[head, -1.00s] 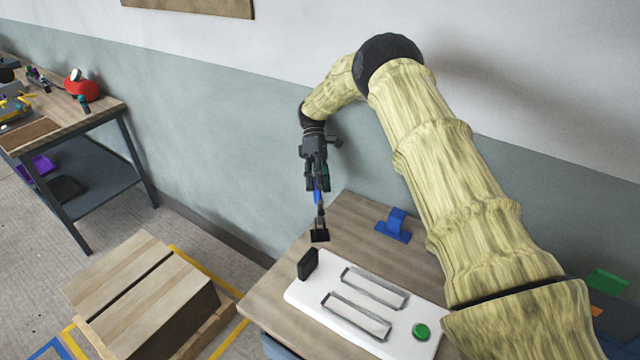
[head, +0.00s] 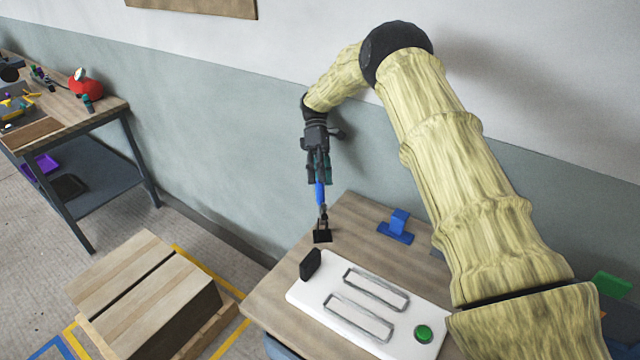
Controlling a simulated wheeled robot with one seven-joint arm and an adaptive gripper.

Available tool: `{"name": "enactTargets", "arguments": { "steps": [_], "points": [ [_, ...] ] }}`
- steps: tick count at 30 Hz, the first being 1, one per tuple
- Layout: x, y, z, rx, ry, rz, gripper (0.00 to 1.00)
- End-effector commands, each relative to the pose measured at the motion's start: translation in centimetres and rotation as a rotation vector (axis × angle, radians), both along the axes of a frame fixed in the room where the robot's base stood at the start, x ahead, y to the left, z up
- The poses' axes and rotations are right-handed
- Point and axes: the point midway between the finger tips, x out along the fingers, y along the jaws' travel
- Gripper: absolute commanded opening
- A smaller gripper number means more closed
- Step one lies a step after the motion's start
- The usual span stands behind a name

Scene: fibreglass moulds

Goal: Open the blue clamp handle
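The blue clamp handle (head: 320,193) stands roughly upright above its small black clamp base (head: 322,237) on the wooden table, behind the white board. My gripper (head: 319,180) points down from above, with its fingers at the top of the blue handle. The fingers partly cover the handle's upper end. From this angle I cannot tell whether they are closed on it or only around it.
The white board (head: 300,297) carries two metal-framed slots, a black block (head: 310,264) and a green button (head: 423,334). A blue bracket (head: 396,228) stands at the table's back. A wooden crate (head: 140,290) is on the floor at left. Bare tabletop (head: 350,215) lies between clamp and bracket.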

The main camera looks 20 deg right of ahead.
Motion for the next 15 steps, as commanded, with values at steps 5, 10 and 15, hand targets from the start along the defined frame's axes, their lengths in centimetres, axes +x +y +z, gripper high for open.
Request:
{"name": "enactTargets", "arguments": {
  "steps": [5,10,15],
  "points": [
    [0.1,0.0,3.4,0.001,-0.003,0.001,0.45],
    [0.0,0.0,5.6,0.002,-0.001,0.001,0.45],
    [0.0,0.0,6.7,0.001,0.000,0.001,0.45]
  ]
}}
